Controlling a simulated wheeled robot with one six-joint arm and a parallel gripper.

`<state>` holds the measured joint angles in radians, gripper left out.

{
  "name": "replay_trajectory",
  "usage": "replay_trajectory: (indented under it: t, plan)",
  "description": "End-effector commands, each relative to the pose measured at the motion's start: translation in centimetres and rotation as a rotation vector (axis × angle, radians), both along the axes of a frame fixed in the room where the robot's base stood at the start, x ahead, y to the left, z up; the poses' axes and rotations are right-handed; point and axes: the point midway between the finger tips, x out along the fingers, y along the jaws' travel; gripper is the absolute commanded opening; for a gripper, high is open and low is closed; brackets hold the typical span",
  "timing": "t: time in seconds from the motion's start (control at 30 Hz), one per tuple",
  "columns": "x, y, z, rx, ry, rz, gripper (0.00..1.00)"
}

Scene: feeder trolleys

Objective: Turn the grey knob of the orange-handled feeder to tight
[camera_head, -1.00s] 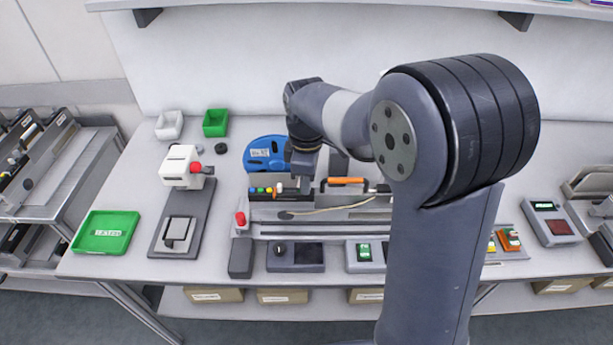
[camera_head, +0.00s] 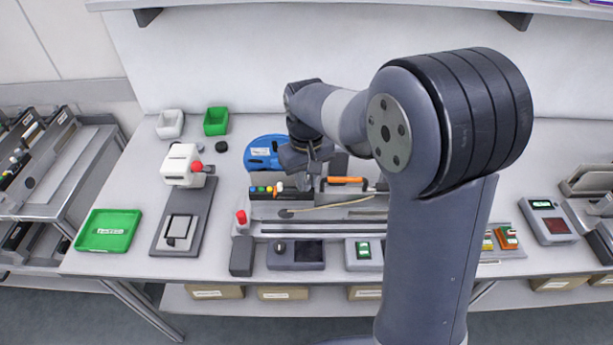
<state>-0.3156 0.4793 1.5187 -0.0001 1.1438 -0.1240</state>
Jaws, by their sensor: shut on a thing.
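The feeder (camera_head: 330,224) lies across the bench in front of the blue reel, with its orange handle (camera_head: 345,180) on top. My gripper (camera_head: 304,187) points down at the feeder's upper edge, just left of the orange handle. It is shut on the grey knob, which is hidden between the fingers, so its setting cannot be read. Coloured buttons (camera_head: 265,189) show on the feeder's dark block left of my gripper.
A blue reel (camera_head: 262,150) stands behind the feeder. A red knob (camera_head: 241,217) is at its left end. A white-headed press (camera_head: 183,165) and a green tray (camera_head: 106,231) are on the left. Small panels (camera_head: 295,256) line the bench front.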

Motion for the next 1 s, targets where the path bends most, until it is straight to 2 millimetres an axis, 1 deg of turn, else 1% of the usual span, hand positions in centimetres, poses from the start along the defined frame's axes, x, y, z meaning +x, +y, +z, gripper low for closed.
replay_trajectory:
  t: [0.2, 0.5, 0.73, 1.0]
  plan:
    - [0.03, 0.01, 0.11, 0.001, -0.002, -0.203, 0.00]
    - [0.04, 0.02, 0.09, 0.001, -0.002, -0.446, 0.00]
    - [0.05, 0.02, 0.08, 0.001, -0.002, -0.569, 0.00]
    - [0.04, 0.03, 0.08, 0.001, -0.002, -0.634, 0.00]
